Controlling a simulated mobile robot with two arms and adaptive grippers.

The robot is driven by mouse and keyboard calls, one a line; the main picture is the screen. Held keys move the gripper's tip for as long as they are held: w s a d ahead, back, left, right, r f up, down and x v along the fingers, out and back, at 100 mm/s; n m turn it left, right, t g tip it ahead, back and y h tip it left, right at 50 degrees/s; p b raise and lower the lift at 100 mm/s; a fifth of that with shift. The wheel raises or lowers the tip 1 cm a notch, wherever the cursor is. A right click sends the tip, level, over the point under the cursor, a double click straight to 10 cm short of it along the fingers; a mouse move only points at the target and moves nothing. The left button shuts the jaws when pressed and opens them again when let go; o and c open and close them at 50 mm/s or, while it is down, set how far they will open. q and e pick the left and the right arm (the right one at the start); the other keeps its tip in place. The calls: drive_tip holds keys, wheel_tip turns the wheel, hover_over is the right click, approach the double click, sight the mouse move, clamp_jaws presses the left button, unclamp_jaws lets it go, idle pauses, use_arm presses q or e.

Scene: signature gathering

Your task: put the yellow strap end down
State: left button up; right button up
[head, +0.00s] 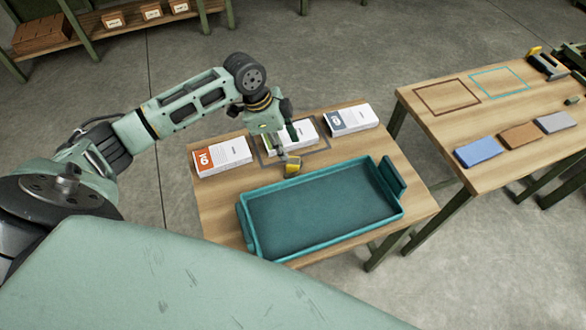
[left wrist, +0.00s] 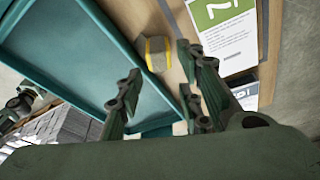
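The yellow strap end (head: 293,166) is a small tan-grey piece with yellow edges. It lies on the near wooden table (head: 222,212), between the teal tray and the middle white booklet. It also shows in the left wrist view (left wrist: 157,53), beyond my fingertips and close to the tray's rim. My left gripper (head: 284,138) is over the middle booklet, just behind the strap end. In the left wrist view its fingers (left wrist: 160,80) stand apart with nothing between them. My right gripper is in neither view.
The teal tray (head: 250,243) is empty and fills the table's front. White booklets with orange (head: 222,157), green (head: 290,135) and grey-blue (head: 350,119) marks lie along the back. A second table (head: 470,130) at right holds blue, brown and grey blocks.

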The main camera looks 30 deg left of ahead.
sight(292, 161)
use_arm(q)
drive_tip(key=p+x, duration=0.1)
drive_tip(key=x, duration=0.6)
drive_tip(key=shift+d+f, duration=0.2)
clamp_jaws()
drive_tip(key=shift+r, duration=0.1)
